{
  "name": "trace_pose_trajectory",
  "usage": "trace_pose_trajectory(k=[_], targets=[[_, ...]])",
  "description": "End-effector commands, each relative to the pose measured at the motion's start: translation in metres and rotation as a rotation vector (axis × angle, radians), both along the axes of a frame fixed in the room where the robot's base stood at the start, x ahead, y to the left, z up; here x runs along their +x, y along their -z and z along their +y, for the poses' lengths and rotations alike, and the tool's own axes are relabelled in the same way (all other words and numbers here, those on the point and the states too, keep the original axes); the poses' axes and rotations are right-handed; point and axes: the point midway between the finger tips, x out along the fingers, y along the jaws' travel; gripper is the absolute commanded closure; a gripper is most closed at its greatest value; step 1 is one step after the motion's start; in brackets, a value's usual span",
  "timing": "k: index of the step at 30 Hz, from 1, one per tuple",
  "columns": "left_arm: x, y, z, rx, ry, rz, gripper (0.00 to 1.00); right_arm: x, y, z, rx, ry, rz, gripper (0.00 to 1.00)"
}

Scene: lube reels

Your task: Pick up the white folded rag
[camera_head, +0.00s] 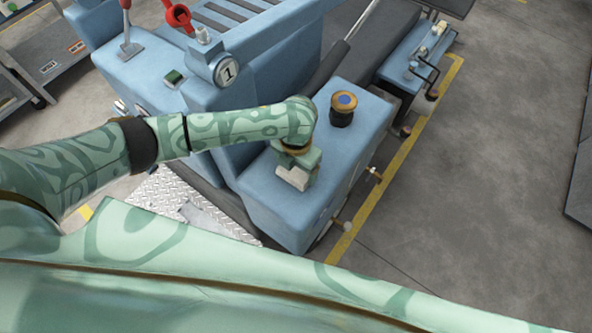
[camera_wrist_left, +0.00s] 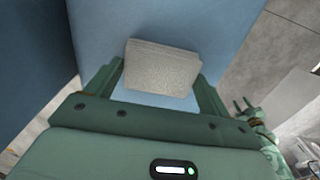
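The white folded rag (camera_head: 293,177) lies on the blue top of the machine, near its front corner. In the left wrist view the rag (camera_wrist_left: 162,68) is a pale, layered rectangle between the two fingers. My left gripper (camera_head: 299,163) is right over the rag and partly hides it in the head view. In the wrist view the left gripper (camera_wrist_left: 161,75) has its fingers wide apart, one on each side of the rag; whether they touch it is unclear. My right gripper (camera_wrist_left: 243,107) shows small at the right of the wrist view, its two prongs apart and empty.
A round gauge marked 1 (camera_head: 226,70) is at the left. Small valves (camera_head: 374,173) stick out from the right side. Open floor (camera_head: 470,190) lies right.

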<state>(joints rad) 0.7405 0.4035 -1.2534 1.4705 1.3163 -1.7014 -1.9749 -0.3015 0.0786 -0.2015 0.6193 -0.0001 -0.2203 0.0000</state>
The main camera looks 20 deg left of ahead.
Motion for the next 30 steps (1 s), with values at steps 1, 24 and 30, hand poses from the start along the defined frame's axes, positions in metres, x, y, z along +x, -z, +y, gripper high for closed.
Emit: trace_pose_trajectory(k=[1, 24, 30], targets=[[0.000, 0.000, 0.000, 0.000, 0.000, 0.000, 0.41, 0.000, 0.000, -0.001, -0.001, 0.000, 0.000, 0.64], [-0.044, -0.093, 0.015, 0.001, 0.004, -0.004, 0.41, 0.009, -0.046, -0.003, -0.003, 0.001, -0.019, 0.64], [-0.095, -0.115, 0.031, 0.001, 0.003, 0.002, 0.41, 0.010, -0.058, -0.002, -0.003, 0.001, -0.022, 0.64]])
